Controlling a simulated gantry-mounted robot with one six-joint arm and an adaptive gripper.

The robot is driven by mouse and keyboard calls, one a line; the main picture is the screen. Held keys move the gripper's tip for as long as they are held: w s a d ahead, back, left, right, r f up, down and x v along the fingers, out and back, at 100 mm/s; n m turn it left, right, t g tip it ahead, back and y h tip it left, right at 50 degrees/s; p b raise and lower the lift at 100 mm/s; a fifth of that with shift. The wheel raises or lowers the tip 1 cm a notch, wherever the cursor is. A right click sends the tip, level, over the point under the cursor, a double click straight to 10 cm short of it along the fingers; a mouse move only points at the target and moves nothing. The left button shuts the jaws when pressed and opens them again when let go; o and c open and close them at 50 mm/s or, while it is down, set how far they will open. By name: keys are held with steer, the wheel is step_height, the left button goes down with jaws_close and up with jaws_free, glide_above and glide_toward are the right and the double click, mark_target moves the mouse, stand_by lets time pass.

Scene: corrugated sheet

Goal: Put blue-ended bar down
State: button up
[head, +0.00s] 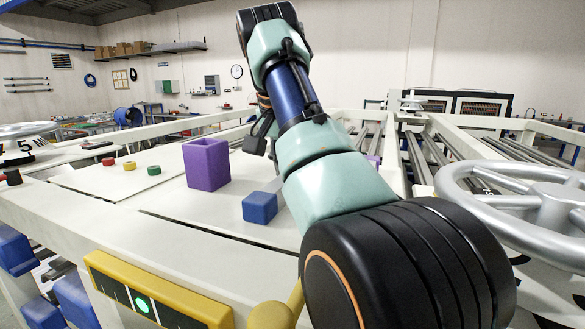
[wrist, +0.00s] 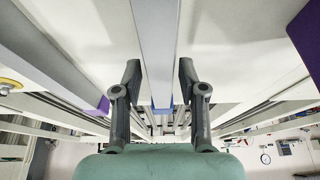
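The blue-ended bar (wrist: 156,45) is a long grey bar in the wrist view, running from the top edge down between my fingers to a blue end (wrist: 162,105). In the head view a blue block-like end (head: 260,207) rests on or just above the white table, with a short grey stretch behind it; the rest is hidden by my arm. My gripper (wrist: 160,80) has its two dark fingers apart, one on each side of the bar, with narrow gaps showing. I see no clear finger contact. In the head view my fingertips are not clearly visible.
An open purple box (head: 206,166) stands left of the blue end. Green (head: 154,170), yellow (head: 129,166) and red (head: 108,161) small pieces lie farther left. A silver handwheel (head: 535,200) is at right. A yellow panel with a green light (head: 142,304) is in front. White table lies clear between.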

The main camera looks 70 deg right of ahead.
steer(key=o, duration=0.4)
steer(key=shift+r+p, duration=0.35)
steer(key=shift+p, duration=0.05)
steer(key=p+v, duration=0.5)
steer(key=v, duration=0.6)
steer(key=shift+a+r+p, duration=0.15)
steer(key=shift+r+p, duration=0.15)
steer(key=shift+p, duration=0.1)
